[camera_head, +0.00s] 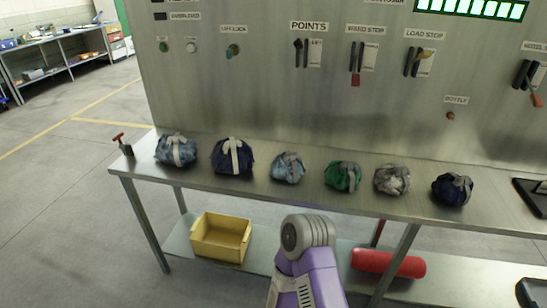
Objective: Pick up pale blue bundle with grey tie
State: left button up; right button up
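The pale blue bundle with a grey tie (288,168) sits on the metal bench, third from the left in a row of similar bundles. It is small, rounded and crumpled, and nothing covers it. Another pale blue bundle (172,152) sits at the left end of the row; its tie looks lighter, nearly white. A purple and grey link of my own arm rises from the bottom centre, in front of the bench. Neither gripper's fingers show in the head view.
The metal bench (230,194) also holds a navy bundle with a white tie (222,160), a green bundle (338,180), a whitish-grey bundle (386,186) and a navy bundle (444,192). A control panel (270,100) stands behind. A yellow bin (222,238) is on the lower shelf.

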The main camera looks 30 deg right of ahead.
aim_at(288, 165)
jog(key=z, duration=0.55)
jog(key=i, duration=0.85)
jog(key=z, duration=0.75)
